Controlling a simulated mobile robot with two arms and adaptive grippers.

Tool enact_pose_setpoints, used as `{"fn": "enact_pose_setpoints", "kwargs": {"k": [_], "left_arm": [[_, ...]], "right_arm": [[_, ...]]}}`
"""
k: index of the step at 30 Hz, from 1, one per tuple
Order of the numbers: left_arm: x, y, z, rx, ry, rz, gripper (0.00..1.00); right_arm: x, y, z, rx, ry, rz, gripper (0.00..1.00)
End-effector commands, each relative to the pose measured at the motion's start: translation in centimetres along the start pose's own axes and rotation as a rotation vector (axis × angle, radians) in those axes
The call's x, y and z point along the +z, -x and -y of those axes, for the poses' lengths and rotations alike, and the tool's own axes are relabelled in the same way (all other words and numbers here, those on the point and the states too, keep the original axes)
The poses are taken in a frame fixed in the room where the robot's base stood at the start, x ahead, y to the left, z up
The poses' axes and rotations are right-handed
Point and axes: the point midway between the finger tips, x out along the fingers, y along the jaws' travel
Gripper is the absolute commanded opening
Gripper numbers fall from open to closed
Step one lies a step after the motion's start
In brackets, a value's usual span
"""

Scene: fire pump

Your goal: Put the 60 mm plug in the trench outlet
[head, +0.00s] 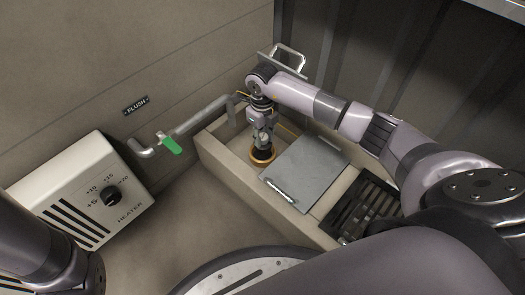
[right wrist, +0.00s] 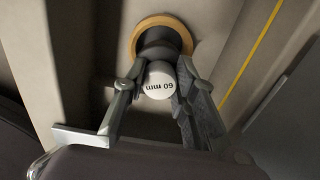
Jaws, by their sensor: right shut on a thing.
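My right gripper (head: 262,141) reaches down into the open left end of the trench (head: 222,165). In the right wrist view my right gripper (right wrist: 160,95) is shut on the 60 mm plug (right wrist: 159,80), its white top marked "60 mm". The plug's dark body stands against a tan ring (right wrist: 178,23), which also shows as an orange ring (head: 262,156) in the head view. The ring surrounds the plug's lower end; how deep the plug sits is hidden. My left arm shows at the lower left, but its gripper is out of view.
A grey cover plate (head: 305,172) with a handle lies over the trench's middle. A dark grating (head: 365,206) is to its right. A pipe with a green valve lever (head: 172,145) runs along the wall by the trench. A heater (head: 82,190) stands at left.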

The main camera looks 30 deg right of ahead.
Motion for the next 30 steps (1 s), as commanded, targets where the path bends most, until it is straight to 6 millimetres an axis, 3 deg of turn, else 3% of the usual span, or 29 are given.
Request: {"fn": "enact_pose_setpoints", "kwargs": {"k": [5,12,23,24,30], "left_arm": [[-0.3,0.9,-0.2,0.0,0.0,0.0,0.4],[-1.1,3.2,-0.7,0.0,0.0,-0.001,0.4],[-1.1,3.1,-0.7,0.001,0.0,0.0,0.4],[-1.1,3.1,-0.7,0.001,0.0,0.0,0.4],[-1.1,3.1,-0.7,0.001,0.0,0.0,0.4]], "right_arm": [[0.0,-1.3,0.1,0.0,-0.001,0.001,0.0],[0.1,-4.8,0.0,0.001,0.001,0.001,0.0],[0.1,-4.9,0.0,-0.001,0.0,0.001,0.0],[0.0,-5.0,0.0,-0.001,0.0,0.001,0.26],[0.0,-5.0,0.0,-0.001,0.0,0.0,0.4]]}}
